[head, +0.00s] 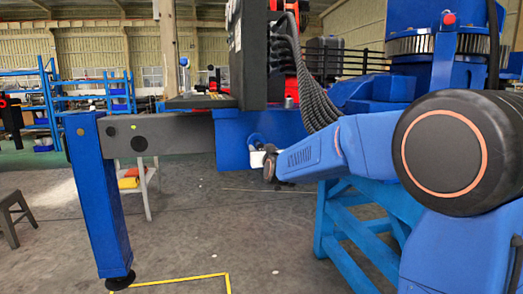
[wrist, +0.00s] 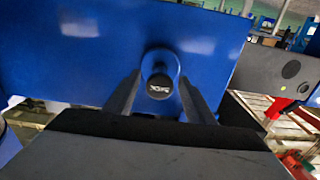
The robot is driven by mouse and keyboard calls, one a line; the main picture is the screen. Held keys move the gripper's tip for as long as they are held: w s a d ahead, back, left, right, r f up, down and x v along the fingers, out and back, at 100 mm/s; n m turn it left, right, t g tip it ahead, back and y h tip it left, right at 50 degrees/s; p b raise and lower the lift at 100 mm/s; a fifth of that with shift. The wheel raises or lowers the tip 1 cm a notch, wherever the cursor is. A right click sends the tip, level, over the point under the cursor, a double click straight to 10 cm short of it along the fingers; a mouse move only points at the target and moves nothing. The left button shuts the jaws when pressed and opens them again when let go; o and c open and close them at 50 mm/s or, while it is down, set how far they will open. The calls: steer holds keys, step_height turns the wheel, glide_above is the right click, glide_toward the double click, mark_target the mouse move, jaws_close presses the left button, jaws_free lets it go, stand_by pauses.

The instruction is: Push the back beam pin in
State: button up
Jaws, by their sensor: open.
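A round pin with a black, lettered end face (wrist: 160,86) stands out from a blue steel face (wrist: 60,50) in the wrist view. My gripper (wrist: 160,92) is open, with one dark finger on each side of the pin. The pin sits about midway between the fingers, with a visible gap on both sides. How deep the pin sits cannot be told. In the head view my blue arm reaches left toward the blue crane housing (head: 231,140); the gripper's fingers and the pin cannot be made out there.
A grey beam (head: 180,134) runs from the housing to a blue upright leg (head: 100,200); the beam also shows at right in the wrist view (wrist: 262,72). A blue stand (head: 335,225) is at right. Yellow tape (head: 185,279) marks the floor, which is mostly clear.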

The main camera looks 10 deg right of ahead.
mark_target(259, 145)
steer(key=shift+w, duration=0.1)
steer(key=shift+c, duration=0.3)
jaws_close()
steer(key=shift+w+r, duration=0.1)
steer(key=shift+w, duration=2.35)
steer(key=shift+o, duration=0.3)
jaws_free()
steer(key=s, duration=1.7)
steer(key=shift+s, duration=0.15)
